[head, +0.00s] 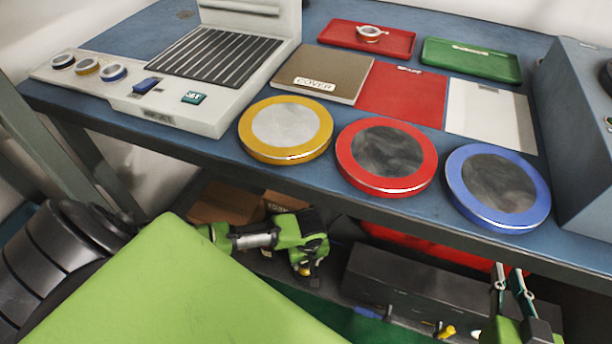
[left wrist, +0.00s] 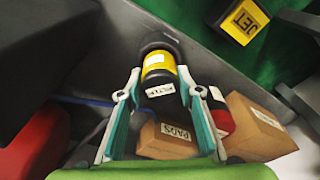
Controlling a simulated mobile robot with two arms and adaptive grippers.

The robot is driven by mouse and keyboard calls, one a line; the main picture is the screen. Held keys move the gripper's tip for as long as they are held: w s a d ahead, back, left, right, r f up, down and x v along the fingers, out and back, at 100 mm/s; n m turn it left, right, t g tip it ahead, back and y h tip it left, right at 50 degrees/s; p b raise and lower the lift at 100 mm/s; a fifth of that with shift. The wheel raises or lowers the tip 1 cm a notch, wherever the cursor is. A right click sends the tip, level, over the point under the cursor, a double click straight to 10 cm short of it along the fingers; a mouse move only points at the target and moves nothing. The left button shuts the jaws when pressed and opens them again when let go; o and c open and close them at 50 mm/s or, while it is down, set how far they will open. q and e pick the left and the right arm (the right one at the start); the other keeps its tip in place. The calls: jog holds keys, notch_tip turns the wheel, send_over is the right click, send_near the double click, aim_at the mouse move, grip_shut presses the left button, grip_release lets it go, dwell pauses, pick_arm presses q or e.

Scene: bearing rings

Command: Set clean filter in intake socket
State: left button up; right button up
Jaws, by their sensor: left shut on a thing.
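My left gripper (head: 304,268) reaches down below the table in the head view. In the left wrist view its teal fingers (left wrist: 158,84) are shut on a black cylinder with a yellow band (left wrist: 158,60); its white label seems to begin "FILT". My right gripper (head: 510,283) is at the lower right, fingers up and apart, empty. Three round framed discs lie along the table's front edge: yellow (head: 285,129) with a pale centre, red (head: 387,157) and blue (head: 497,188) with dark, smudged centres. I cannot pick out an intake socket.
A white machine (head: 180,100) with a dark grille stands at the table's left. A brown COVER panel (head: 325,70), red tray (head: 385,42) and green tray (head: 470,60) lie behind the discs. A PADS box (left wrist: 170,142) and JET box (left wrist: 242,20) are near my left gripper.

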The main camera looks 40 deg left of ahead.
jog(key=shift+s+f, duration=0.2)
jog(key=shift+f, duration=0.1)
jog(key=shift+d, duration=0.1)
dwell(0.5)
pick_arm(q)
jog(key=shift+p, duration=0.3)
pick_arm(e)
jog(key=shift+s+d+f+g+h, duration=0.15)
jog(key=shift+s+d+f+g, duration=0.1)
jog(key=shift+s+f+g, duration=0.4)
jog(key=shift+s+d+f+g+h, duration=0.1)
jog(key=shift+s+d+f+g, duration=0.2)
jog(key=shift+f, duration=0.55)
jog(key=shift+s+d+f+g+h, duration=0.15)
jog(key=shift+s+f+g, duration=0.3)
jog(key=shift+s+f, duration=0.25)
jog(key=shift+w+f, duration=0.1)
pick_arm(q)
jog(key=shift+f, duration=0.4)
pick_arm(e)
jog(key=shift+w+a+r+t, duration=0.3)
jog(key=shift+w+r+t, duration=0.1)
jog(key=shift+w+r, duration=0.2)
pick_arm(q)
jog(key=shift+f, duration=0.1)
pick_arm(e)
jog(key=shift+w+r, duration=0.15)
jog(key=shift+r, duration=0.15)
jog(key=shift+w+r, duration=0.1)
